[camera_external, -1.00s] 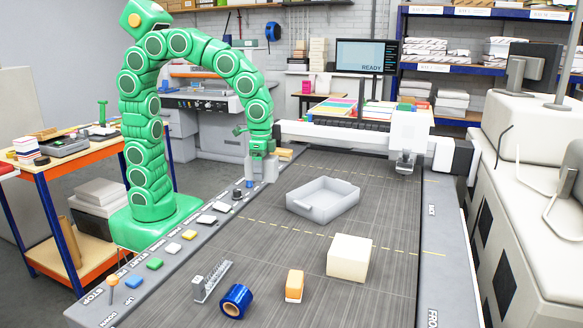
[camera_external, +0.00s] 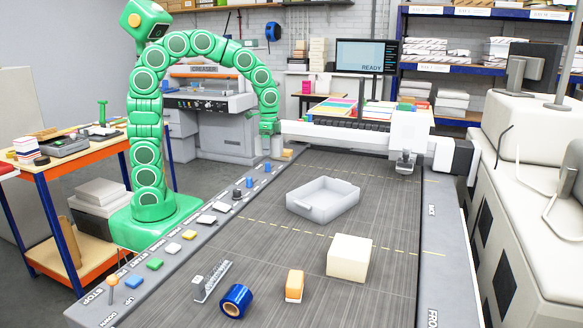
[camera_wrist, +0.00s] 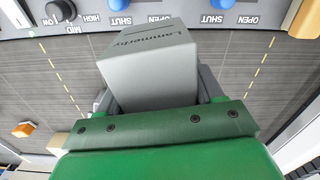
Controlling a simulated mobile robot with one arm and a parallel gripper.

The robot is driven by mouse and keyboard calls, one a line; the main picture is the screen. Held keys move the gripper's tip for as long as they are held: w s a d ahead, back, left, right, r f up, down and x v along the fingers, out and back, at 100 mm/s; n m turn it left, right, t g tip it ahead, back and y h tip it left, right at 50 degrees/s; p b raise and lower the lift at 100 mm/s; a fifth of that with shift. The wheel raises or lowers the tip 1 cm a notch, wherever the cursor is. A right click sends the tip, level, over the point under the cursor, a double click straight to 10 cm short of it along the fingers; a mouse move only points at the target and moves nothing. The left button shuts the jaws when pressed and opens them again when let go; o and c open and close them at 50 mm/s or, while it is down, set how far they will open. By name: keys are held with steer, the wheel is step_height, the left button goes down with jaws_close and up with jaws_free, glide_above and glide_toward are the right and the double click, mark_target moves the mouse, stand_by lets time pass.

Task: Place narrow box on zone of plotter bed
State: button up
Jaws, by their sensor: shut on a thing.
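The narrow box (camera_wrist: 150,60) is grey with the name "Lammerby" on it and fills the middle of the wrist view. My gripper (camera_wrist: 158,90) is shut on it, with a grey finger on either side. In the external view my gripper (camera_external: 270,130) is at the far left end of the plotter bed (camera_external: 260,265), pointing down. The box (camera_external: 272,147) hangs below it, small there. The bed is dark grey, and dashed yellow lines divide it into zones.
A grey tray (camera_external: 322,198) lies on the bed, with a cream block (camera_external: 348,258), an orange box (camera_external: 294,286), a blue roll (camera_external: 236,301) and a grey toothed piece (camera_external: 212,281) nearer. Buttons and knobs line the left edge (camera_external: 190,235). A white gantry (camera_external: 350,135) spans the far end.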

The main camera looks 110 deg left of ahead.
steer(key=shift+s+a, duration=0.6)
steer(key=shift+a, duration=0.25)
steer(key=shift+w+a+f, duration=0.15)
steer(key=shift+a+f, duration=0.05)
steer(key=shift+a, duration=0.2)
steer(key=w+a+f, duration=0.4)
steer(key=w+a, duration=0.1)
steer(key=w, duration=0.2)
glide_above(301, 178)
steer(key=f, duration=0.4)
steer(key=shift+s+d+f, duration=0.15)
steer(key=shift+s+f, duration=0.1)
steer(key=shift+f, duration=0.15)
steer(key=shift+w+a+f, duration=0.2)
steer(key=shift+w+f, duration=0.05)
steer(key=shift+f, duration=1.7)
steer(key=shift+f, duration=0.1)
steer(key=o, duration=1.1)
steer(key=shift+o, duration=0.2)
